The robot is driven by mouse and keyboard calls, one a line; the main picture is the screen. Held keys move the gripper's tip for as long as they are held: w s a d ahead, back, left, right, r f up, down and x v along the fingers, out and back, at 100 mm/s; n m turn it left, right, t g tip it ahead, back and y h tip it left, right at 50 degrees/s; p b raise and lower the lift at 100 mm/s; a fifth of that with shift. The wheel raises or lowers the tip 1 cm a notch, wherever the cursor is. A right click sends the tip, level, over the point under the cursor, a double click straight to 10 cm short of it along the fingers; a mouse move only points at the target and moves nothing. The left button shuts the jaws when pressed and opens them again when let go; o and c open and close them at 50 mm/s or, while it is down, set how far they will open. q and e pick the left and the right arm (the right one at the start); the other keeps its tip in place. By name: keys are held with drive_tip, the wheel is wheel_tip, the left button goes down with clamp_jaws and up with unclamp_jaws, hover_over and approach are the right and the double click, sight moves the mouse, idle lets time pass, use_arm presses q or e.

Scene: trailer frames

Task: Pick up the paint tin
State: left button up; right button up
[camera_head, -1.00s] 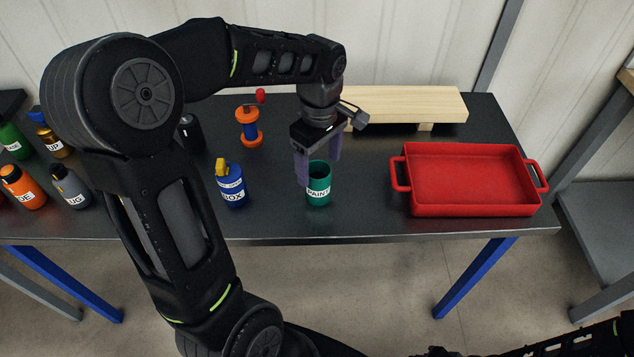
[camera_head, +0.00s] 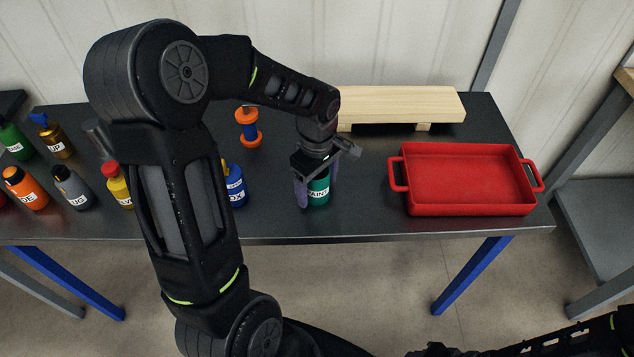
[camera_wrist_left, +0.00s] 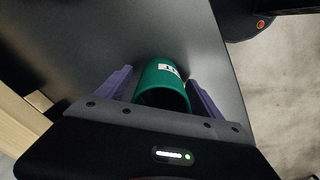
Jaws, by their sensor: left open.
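The paint tin (camera_head: 319,190) is a small green cylinder with a white label reading PAINT. It stands upright near the front of the dark table. My left gripper (camera_head: 317,192) is open, with its purple fingers lowered on either side of the tin. In the left wrist view the tin (camera_wrist_left: 163,86) lies between the two spread fingers (camera_wrist_left: 160,92), with a gap visible on each side. The tin's top is hidden by the gripper in the head view. My right gripper is not in view.
A red tray (camera_head: 468,180) stands to the right of the tin. A blue bottle (camera_head: 235,186) stands close on the left, partly behind my arm. A wooden plank stand (camera_head: 400,104) is at the back. Several bottles, including an orange one (camera_head: 26,188), crowd the left.

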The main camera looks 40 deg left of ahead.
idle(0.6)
use_arm(q)
drive_tip(key=c, duration=1.6)
drive_tip(key=shift+o, duration=0.2)
wheel_tip(320, 180, up, 10)
drive_tip(key=b, duration=0.1)
